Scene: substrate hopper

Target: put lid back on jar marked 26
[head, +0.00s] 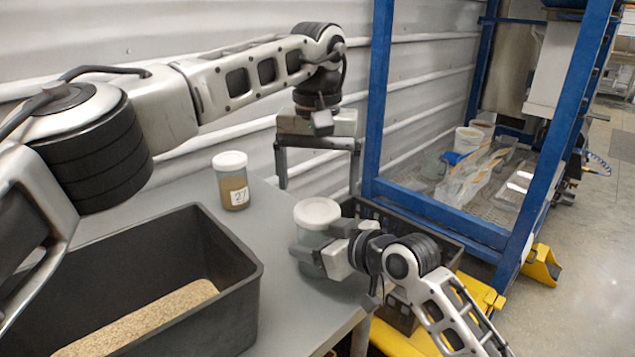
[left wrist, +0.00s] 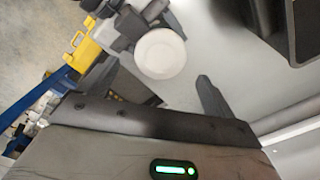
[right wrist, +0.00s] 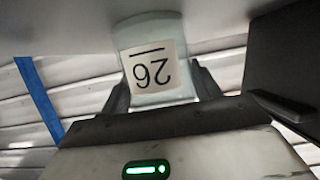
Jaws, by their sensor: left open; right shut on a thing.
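The jar marked 26 (right wrist: 152,28) is pale and see-through; its label reads upside down in the right wrist view. It stands upright on the table near the right edge. A round white lid (head: 317,211) sits on its top in the head view, and it also shows in the left wrist view (left wrist: 160,54). Whether it is seated fully I cannot tell. My right gripper (head: 322,252) is shut around the jar's side. My left gripper (head: 318,178) is open and empty, fingers pointing down, above and behind the jar.
A white-lidded jar marked 27 (head: 232,181) with brown contents stands at the back of the grey table (head: 275,222). A dark bin (head: 238,290) with grainy substrate fills the front left. A blue frame (head: 378,95) and a dark crate (head: 450,247) lie beyond the right edge.

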